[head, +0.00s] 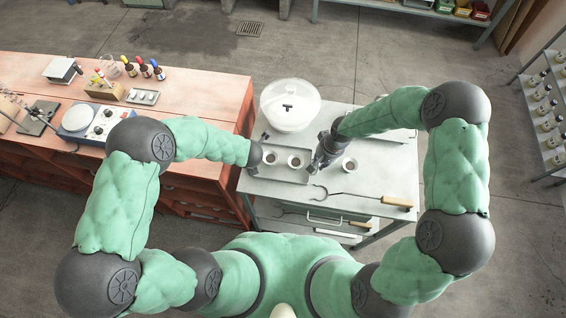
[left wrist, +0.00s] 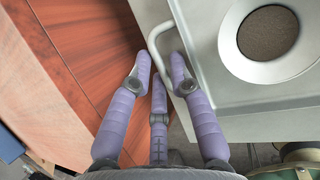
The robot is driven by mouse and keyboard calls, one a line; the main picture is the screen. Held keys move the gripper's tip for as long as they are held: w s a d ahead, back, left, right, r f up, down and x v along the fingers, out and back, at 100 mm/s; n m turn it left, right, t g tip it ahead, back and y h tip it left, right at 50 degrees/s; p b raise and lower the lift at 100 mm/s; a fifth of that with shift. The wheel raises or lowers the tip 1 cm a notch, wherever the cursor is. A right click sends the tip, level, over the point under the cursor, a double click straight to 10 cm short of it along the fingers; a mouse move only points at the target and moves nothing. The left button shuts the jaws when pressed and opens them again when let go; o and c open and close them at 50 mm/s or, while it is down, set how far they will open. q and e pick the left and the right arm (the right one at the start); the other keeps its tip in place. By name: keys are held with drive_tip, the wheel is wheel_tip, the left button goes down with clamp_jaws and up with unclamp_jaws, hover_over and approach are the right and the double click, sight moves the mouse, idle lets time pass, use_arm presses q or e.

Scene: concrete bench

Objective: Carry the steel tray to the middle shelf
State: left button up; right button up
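The steel tray (head: 282,174) lies on the grey metal workbench near its left edge. It holds two white cups with dark contents, a left one (head: 269,157) and a right one (head: 294,160). My left gripper (head: 255,160) is at the tray's left end. In the left wrist view its fingers (left wrist: 161,62) are parted around the tray's wire handle (left wrist: 156,36), with a gap between the tips. One cup (left wrist: 268,38) shows inside the tray there. My right gripper (head: 318,165) is at the tray's right end; its fingertips and the handle there are hard to make out. The middle shelf is not clearly identifiable.
A third cup (head: 349,165) stands right of my right gripper. A long wire tool with a wooden handle (head: 397,202) lies in front. A round translucent container (head: 290,104) stands behind the tray. A reddish bench (head: 205,95) with bottles and instruments is close on the left.

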use_arm(q)
drive_tip(key=shift+f, duration=0.1)
use_arm(e)
drive_tip(key=shift+f, duration=0.1)
use_arm(q)
clamp_jaws()
use_arm(e)
clamp_jaws()
